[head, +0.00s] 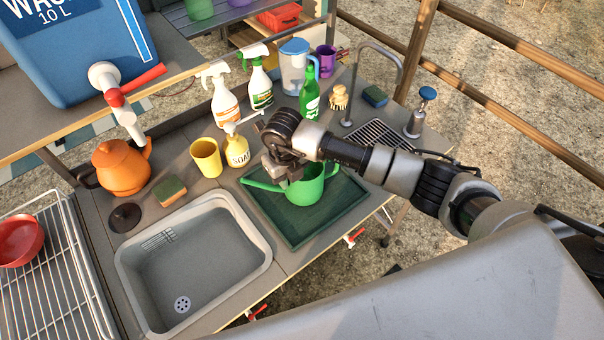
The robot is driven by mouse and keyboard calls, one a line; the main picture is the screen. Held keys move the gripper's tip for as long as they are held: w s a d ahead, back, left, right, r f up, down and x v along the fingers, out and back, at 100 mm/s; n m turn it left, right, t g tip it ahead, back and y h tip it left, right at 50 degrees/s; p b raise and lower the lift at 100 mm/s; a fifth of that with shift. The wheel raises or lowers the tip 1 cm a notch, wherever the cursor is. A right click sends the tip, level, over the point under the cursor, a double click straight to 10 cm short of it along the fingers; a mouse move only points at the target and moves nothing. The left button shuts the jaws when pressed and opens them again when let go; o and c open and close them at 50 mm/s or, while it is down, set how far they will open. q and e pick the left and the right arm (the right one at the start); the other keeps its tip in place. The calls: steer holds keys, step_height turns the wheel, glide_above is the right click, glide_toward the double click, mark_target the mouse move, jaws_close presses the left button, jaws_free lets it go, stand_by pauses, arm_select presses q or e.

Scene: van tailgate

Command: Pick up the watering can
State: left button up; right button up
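The green watering can (306,191) stands upright on a dark green tray (293,234) to the right of the sink. Its spout points left. My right gripper (279,174) reaches in from the right and points down at the can's left side, above the spout. It overlaps the can's rim in the picture, and I cannot tell whether it touches. The fingertips are small and partly hidden, so their opening is unclear. My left gripper is out of view.
A yellow soap dispenser (237,152) and a yellow cup (206,157) stand left of the gripper. A green bottle (309,98) and spray bottles (223,102) stand behind. The grey sink (190,275) is empty. A tap (395,62) stands at back right.

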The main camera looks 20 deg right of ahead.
steer(key=shift+f, duration=0.5)
steer(key=shift+c, duration=0.3)
jaws_close()
steer(key=shift+r, duration=0.1)
